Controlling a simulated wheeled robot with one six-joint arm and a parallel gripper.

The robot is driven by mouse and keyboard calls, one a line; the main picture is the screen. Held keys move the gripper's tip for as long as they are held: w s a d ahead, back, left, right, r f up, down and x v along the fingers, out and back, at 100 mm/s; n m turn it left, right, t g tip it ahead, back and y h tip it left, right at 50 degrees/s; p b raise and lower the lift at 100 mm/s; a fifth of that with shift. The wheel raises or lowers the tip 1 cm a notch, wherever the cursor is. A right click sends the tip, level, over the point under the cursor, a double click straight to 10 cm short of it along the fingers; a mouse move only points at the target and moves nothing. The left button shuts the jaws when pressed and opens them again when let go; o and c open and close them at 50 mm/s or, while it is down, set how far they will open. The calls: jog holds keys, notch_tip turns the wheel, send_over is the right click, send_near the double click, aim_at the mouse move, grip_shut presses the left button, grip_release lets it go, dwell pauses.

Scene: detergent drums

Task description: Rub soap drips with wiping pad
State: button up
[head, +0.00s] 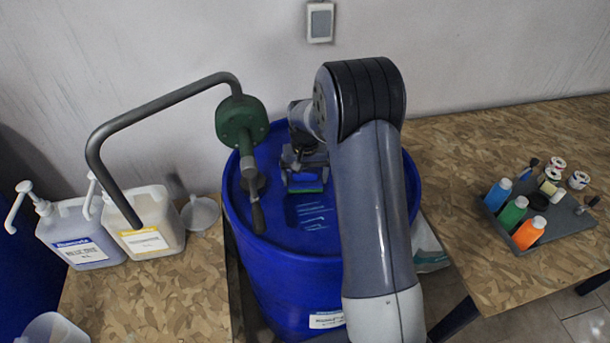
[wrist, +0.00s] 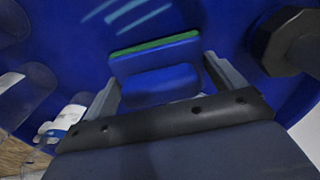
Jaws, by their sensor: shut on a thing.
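My gripper (head: 304,178) is over the top of the blue drum (head: 280,262). It is shut on the wiping pad (head: 306,187), a blue block with a green edge. In the wrist view the pad (wrist: 155,70) sits between the two fingers, its green side facing the drum lid. Soap drips (head: 313,213) show as pale streaks on the lid, just in front of the pad and to its right in the head view. The streaks (wrist: 130,12) also show beyond the pad in the wrist view. I cannot tell whether the pad touches the lid.
A green hand pump (head: 241,120) with a bent grey pipe stands on the drum, left of my gripper. Two pump jugs (head: 148,222) and a funnel (head: 200,213) stand on the left table. A tray of coloured bottles (head: 545,215) lies on the right table.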

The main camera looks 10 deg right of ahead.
aim_at(317, 187)
jog(key=shift+f+b, duration=0.8)
jog(key=shift+f, duration=0.3)
dwell(0.3)
jog(key=shift+s, duration=0.1)
jog(key=shift+s+r+b, duration=0.1)
jog(key=shift+s+b, duration=0.3)
jog(key=shift+s, duration=1.25)
jog(key=shift+s+b, duration=0.45)
jog(key=shift+s, duration=1)
jog(key=shift+s+b, duration=0.6)
jog(key=shift+s, duration=3.2)
jog(key=shift+w+p, duration=0.3)
jog(key=shift+w, duration=1.5)
jog(key=shift+w+f+p, duration=0.2)
jog(key=shift+w+p, duration=0.55)
jog(key=shift+w, duration=4.45)
jog(key=shift+s+d, duration=0.1)
jog(key=shift+d, duration=1.1)
jog(key=shift+s+r+b, duration=0.15)
jog(key=shift+s+b, duration=0.25)
jog(key=shift+s, duration=1.3)
